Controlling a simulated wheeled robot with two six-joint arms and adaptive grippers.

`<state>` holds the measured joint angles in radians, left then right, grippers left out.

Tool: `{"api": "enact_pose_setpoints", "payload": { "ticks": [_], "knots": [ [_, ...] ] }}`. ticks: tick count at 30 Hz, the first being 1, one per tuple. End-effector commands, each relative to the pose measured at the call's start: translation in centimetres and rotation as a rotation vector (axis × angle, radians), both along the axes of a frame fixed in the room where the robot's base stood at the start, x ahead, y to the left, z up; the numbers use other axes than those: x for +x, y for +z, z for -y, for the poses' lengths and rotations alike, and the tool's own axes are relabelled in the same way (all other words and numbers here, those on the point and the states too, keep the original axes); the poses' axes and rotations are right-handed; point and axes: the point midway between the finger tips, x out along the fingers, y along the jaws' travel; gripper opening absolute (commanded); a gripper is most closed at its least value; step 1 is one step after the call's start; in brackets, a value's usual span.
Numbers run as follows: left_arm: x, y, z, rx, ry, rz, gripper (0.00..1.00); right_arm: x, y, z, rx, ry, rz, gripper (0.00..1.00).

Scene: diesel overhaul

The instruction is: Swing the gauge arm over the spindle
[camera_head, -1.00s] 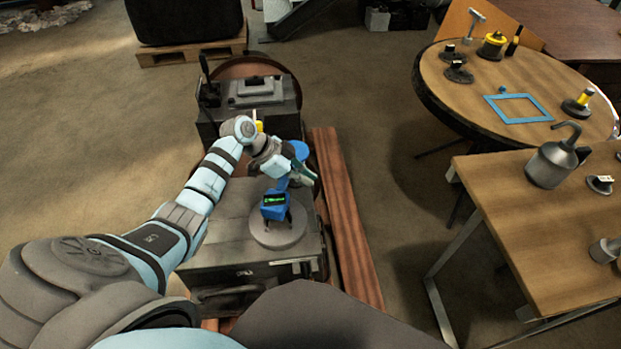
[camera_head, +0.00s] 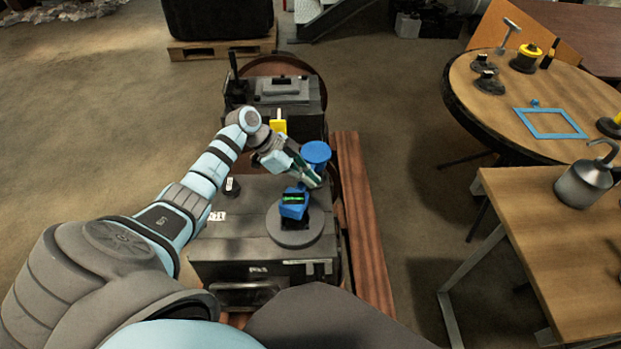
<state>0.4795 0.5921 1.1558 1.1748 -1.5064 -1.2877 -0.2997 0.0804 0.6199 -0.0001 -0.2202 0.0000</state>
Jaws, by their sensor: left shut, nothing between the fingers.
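The blue gauge (camera_head: 294,204) with a green-lit display sits over the round grey disc (camera_head: 290,237) on top of the dark cabinet. A blue cylinder (camera_head: 316,152) stands just behind it; the link between the two is mostly hidden by my gripper. My left gripper (camera_head: 313,180) is shut and empty. Its fingers are close behind and to the right of the gauge, in front of the blue cylinder; I cannot tell whether they touch either. I cannot tell the spindle apart from the disc. My right gripper is not in view.
A yellow part (camera_head: 279,122) is behind my wrist. Reddish planks (camera_head: 365,230) run along the cabinet's right side. A wooden table (camera_head: 560,245) with an oil can (camera_head: 584,185) stands right.

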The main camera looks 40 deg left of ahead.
Motion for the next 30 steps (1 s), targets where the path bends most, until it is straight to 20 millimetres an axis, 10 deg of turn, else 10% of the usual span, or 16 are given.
{"api": "enact_pose_setpoints", "payload": {
  "ticks": [18,25,30],
  "knots": [
    [-0.1,-0.2,-0.2,0.009,0.004,-0.007,0.0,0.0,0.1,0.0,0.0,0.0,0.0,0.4],
    [0.5,0.6,3.9,0.004,0.005,-0.004,0.0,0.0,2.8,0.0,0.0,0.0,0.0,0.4],
    [-0.3,4.4,0.2,0.012,0.012,-0.001,0.0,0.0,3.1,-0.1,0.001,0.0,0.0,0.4]
  ]
}}
